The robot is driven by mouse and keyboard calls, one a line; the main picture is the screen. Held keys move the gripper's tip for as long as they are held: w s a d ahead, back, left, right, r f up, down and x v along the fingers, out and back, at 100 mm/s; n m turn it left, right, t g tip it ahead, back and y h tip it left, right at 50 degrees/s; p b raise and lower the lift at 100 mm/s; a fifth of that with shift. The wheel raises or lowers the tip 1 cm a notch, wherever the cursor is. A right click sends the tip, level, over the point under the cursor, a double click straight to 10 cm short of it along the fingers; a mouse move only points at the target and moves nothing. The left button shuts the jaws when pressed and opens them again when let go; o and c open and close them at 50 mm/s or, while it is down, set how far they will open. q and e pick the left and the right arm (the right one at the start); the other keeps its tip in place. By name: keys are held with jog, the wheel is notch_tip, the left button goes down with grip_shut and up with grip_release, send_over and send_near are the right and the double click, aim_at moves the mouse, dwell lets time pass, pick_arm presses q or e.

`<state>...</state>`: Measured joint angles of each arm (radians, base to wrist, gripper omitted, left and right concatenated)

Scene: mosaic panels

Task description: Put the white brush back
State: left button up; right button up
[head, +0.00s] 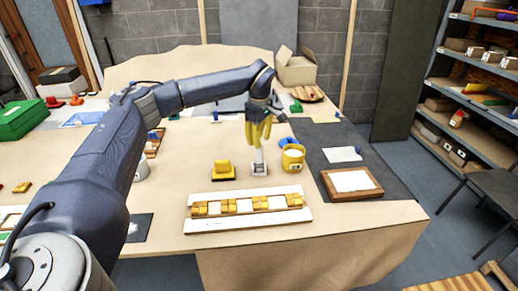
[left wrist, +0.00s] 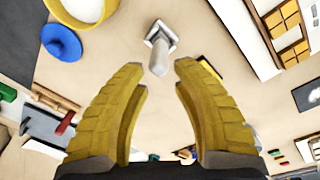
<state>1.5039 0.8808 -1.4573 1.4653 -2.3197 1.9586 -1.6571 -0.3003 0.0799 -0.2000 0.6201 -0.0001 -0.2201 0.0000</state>
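The white brush (head: 259,165) stands upright on the table, between the yellow sponge-like block and the yellow pot. It has a pale grey handle and a wider square base. In the left wrist view the brush (left wrist: 159,48) lies just beyond the fingertips, roughly centred between them. My left gripper (head: 257,134) points down above the brush with its yellow fingers apart. In the left wrist view the gripper (left wrist: 161,68) is open, with nothing held between the fingers. My right gripper is not in view.
The yellow pot (head: 293,158) with white contents stands close to the right of the brush, a blue round thing (head: 287,142) behind it. The yellow block (head: 222,171) is to the left. A mosaic panel (head: 246,208) lies in front. A wood-framed panel (head: 351,182) lies on the dark mat.

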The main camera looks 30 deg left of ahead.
pick_arm(q)
jog(key=shift+s+d+r, duration=0.15)
jog(key=shift+r, duration=2.5)
